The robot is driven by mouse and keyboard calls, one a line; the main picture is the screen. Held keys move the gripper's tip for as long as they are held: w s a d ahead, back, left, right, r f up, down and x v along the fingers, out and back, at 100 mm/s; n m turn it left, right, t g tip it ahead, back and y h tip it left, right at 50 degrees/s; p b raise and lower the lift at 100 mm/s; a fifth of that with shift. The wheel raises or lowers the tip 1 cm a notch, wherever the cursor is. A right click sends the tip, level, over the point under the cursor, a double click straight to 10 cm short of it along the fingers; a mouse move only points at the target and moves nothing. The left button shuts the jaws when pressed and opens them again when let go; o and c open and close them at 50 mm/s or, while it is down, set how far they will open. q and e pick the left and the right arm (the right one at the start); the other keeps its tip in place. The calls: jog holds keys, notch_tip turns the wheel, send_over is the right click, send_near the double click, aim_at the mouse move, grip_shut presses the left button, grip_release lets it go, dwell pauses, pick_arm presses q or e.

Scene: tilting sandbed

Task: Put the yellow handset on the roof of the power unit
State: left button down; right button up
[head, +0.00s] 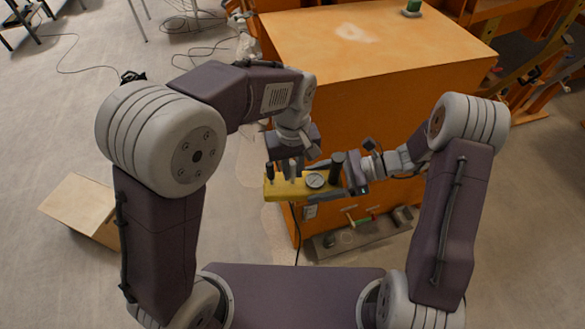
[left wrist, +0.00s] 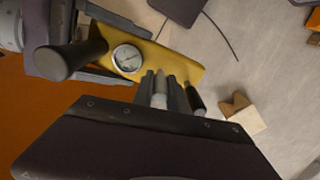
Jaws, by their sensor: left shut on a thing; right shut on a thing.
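The yellow handset (head: 278,189) is held level in the air in front of the power unit (head: 345,115), below its flat orange roof (head: 390,50). The handset has a round gauge and black knobs on top; it also shows in the left wrist view (left wrist: 185,65). My left gripper (head: 292,170) comes down from above and is shut on the handset at a pale post; its fingers (left wrist: 163,95) show in the left wrist view. My right gripper (head: 350,180) is shut on the handset's right end, from the right. Its exact contact is partly hidden.
A green-topped object (head: 412,8) stands at the roof's far edge; most of the roof is bare. A dark tray (head: 360,236) with small items lies at the unit's foot. A wooden box (head: 85,208) lies on the floor at left. Orange racks stand at right.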

dwell(0.3)
jog(key=o, duration=1.9)
